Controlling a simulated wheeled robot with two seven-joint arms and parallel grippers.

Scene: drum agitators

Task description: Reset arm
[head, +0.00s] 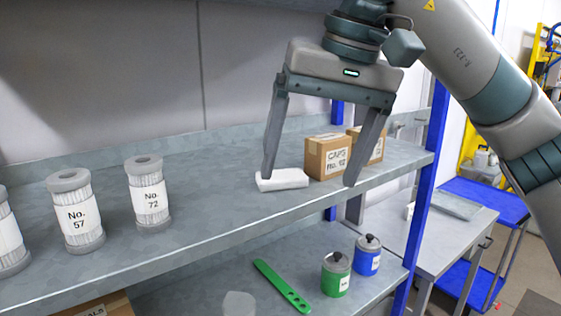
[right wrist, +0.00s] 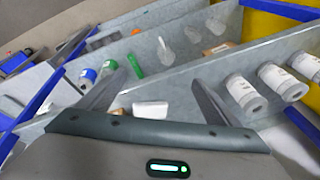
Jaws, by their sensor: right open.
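My right gripper (head: 313,177) is open and empty in the head view, its two fingers spread wide above the upper shelf. Its left fingertip overlaps a white block (head: 283,179) lying on that shelf; whether it touches cannot be told. The right fingertip hangs in front of the shelf by the cardboard boxes. In the right wrist view the fingers of the right gripper (right wrist: 152,75) are spread, with the white block (right wrist: 150,109) showing between them. My left gripper is not in view.
Two cardboard boxes marked caps (head: 327,156) stand right of the white block. White cylinders (head: 148,192) stand at the left of the upper shelf (head: 215,203). The lower shelf holds a green strip (head: 281,286), a green container (head: 336,274) and a blue container (head: 367,256). A blue post (head: 423,200) borders the right.

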